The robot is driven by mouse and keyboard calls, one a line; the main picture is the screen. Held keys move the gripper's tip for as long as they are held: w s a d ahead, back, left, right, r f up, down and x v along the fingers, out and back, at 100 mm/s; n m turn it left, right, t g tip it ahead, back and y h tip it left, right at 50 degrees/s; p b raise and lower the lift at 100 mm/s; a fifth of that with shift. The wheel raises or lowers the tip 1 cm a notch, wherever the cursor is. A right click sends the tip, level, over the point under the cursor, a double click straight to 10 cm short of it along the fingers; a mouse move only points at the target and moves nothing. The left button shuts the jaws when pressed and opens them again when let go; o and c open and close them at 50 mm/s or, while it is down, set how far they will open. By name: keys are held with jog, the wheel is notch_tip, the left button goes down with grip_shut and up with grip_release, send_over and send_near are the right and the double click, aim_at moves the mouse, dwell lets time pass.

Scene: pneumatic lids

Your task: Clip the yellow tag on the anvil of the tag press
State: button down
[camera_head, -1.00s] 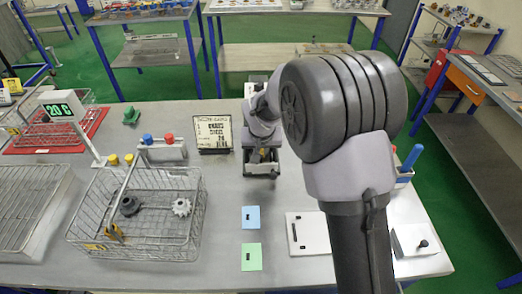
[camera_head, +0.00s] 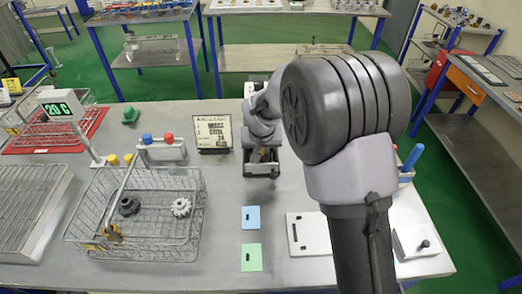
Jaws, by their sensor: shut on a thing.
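My gripper (camera_head: 262,152) is at the dark tag press (camera_head: 260,171) at the back middle of the grey table, mostly hidden by my own wrist. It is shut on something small. A small yellowish patch shows at the jaws, which looks like the yellow tag (camera_head: 256,156). The held thing is right over or inside the press frame; I cannot tell whether it touches the anvil. The anvil itself is not clearly visible.
A wire basket (camera_head: 135,215) with two gears stands at the left. A sign (camera_head: 213,132) stands left of the press. Blue (camera_head: 251,218) and green (camera_head: 251,257) cards and a white plate (camera_head: 308,233) lie in front. Table between press and cards is clear.

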jog(key=shift+f+b, duration=0.3)
jog(key=shift+b, duration=0.05)
dwell(0.3)
jog(key=c, duration=1.2)
grip_release()
jog(key=shift+w+r+p, duration=0.1)
jog(key=shift+r+p, duration=0.25)
jog(key=shift+r, duration=0.1)
jog(key=shift+o, duration=0.3)
notch_tip(320, 180, up, 6)
jog(key=p, duration=0.4)
jog(key=shift+r, duration=0.2)
jog(key=shift+f, duration=0.1)
